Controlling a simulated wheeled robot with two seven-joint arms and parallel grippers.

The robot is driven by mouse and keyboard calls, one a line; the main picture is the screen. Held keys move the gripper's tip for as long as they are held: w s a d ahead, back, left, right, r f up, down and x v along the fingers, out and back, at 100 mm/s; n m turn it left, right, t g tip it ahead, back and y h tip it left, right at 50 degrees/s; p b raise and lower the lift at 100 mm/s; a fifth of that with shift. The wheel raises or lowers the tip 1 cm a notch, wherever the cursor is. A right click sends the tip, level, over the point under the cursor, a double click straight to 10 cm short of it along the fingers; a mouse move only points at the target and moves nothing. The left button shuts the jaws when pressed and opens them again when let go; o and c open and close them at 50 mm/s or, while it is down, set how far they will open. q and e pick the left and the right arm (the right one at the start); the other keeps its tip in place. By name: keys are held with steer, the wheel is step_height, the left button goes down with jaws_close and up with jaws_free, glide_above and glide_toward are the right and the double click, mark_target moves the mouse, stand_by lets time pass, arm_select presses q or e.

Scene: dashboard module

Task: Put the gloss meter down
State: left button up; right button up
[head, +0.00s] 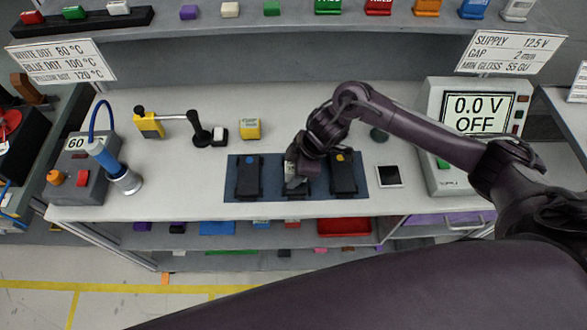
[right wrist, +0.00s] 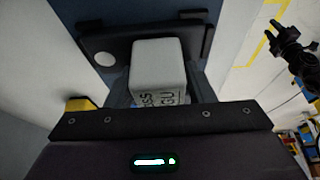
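The gloss meter is a pale grey-white block with "GU" lettering, seen in the right wrist view (right wrist: 158,65) and partly hidden in the head view (head: 292,182). My right gripper (head: 295,172) reaches down around it, a finger at each side, and looks shut on it. It is over the middle black panel (right wrist: 105,42), which has a white dot. I cannot tell whether the meter touches the panel. Black panels with a blue dot (head: 249,178) and a yellow dot (head: 343,178) lie on either side. My left gripper (right wrist: 296,50) shows only in the right wrist view, small, fingers apart.
The panels lie on a dark blue mat (head: 272,163). A white-framed black square (head: 389,176) lies right of it. A yellow block (head: 249,129), a blue-handled tool (head: 118,172) and the supply box reading 0.0 V OFF (head: 475,112) stand around. Bare bench shows left of the mat.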

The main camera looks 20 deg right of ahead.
steer(key=shift+o, duration=1)
steer(key=shift+r, duration=0.25)
steer(key=v, duration=1.2)
steer(key=shift+b, duration=0.45)
steer(key=shift+s+f, duration=0.1)
steer(key=shift+f, duration=0.05)
